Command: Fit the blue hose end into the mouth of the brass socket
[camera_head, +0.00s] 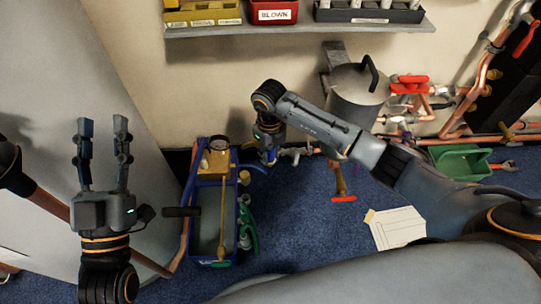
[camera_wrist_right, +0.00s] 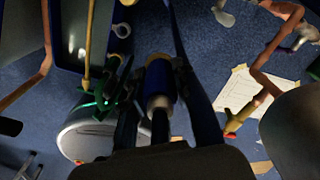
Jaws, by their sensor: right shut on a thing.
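My right gripper (camera_head: 268,158) points down beside the tool tub, and its fingertips are hard to see in the head view. In the right wrist view the right gripper (camera_wrist_right: 161,78) is shut on the blue hose end (camera_wrist_right: 161,88), a blue cylinder with pale bands. A blue hose loop (camera_head: 251,169) shows between the tub and this gripper. My left gripper (camera_head: 104,138) is open and empty at the left, fingers pointing up in the picture. I cannot pick out the brass socket or its mouth with certainty; brass-coloured fittings show at the wall pipes.
The blue-edged tub (camera_head: 184,222) holds a yellow block and a long yellow rod. A grey canister (camera_head: 355,105) and copper pipes with red handles (camera_head: 409,86) line the wall. A green bin (camera_head: 461,163) and a paper sheet (camera_head: 397,228) lie on the blue floor.

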